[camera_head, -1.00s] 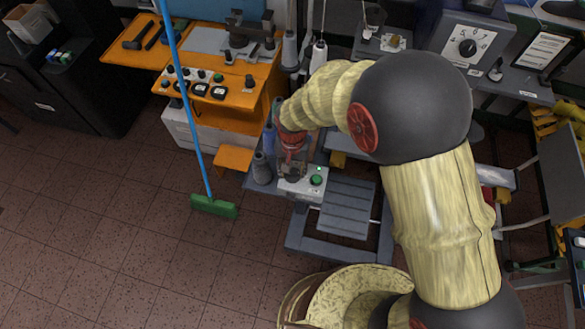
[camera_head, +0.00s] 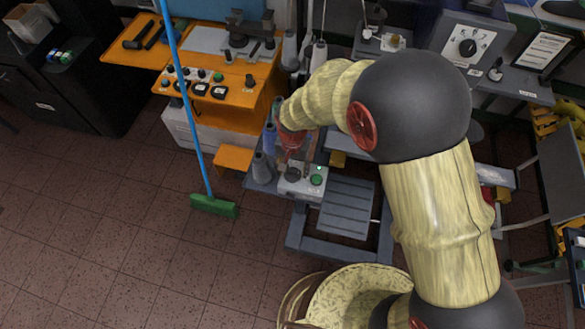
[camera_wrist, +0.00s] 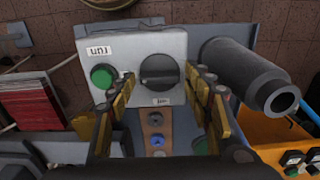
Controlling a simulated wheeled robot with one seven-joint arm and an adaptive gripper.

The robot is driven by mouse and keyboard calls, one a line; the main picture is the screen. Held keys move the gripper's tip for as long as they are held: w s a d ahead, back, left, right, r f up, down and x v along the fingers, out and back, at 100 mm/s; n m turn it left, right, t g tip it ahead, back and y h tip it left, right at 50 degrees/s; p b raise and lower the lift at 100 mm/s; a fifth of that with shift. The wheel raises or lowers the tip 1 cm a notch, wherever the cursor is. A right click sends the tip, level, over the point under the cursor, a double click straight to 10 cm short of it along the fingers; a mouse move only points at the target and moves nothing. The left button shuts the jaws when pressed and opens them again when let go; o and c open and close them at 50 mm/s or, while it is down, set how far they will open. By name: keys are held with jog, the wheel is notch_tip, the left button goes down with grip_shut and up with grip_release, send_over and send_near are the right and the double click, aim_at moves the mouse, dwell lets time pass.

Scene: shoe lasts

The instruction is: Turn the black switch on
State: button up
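The black switch (camera_wrist: 160,72) is a round rotary knob on the front of a pale grey control box (camera_wrist: 112,33). Its grip bar looks roughly level in the wrist view. My gripper (camera_wrist: 162,82) is open, one finger on each side of the switch in the picture, with nothing held. In the head view the switch (camera_head: 292,174) and the box (camera_head: 297,189) show just below my gripper (camera_head: 291,155), which appears apart from them. Exact distance is hard to tell.
A dark grey cylinder (camera_wrist: 250,77) stands close to the right of the box in the wrist view. In the head view, spools (camera_head: 262,167) stand left of the box, and a grey slatted platform (camera_head: 346,208) lies to its right. An orange bench (camera_head: 240,95) is behind left.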

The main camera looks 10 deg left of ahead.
aim_at(293, 171)
jog(key=shift+o, duration=0.6)
jog(key=shift+r, duration=0.55)
notch_tip(293, 171, up, 11)
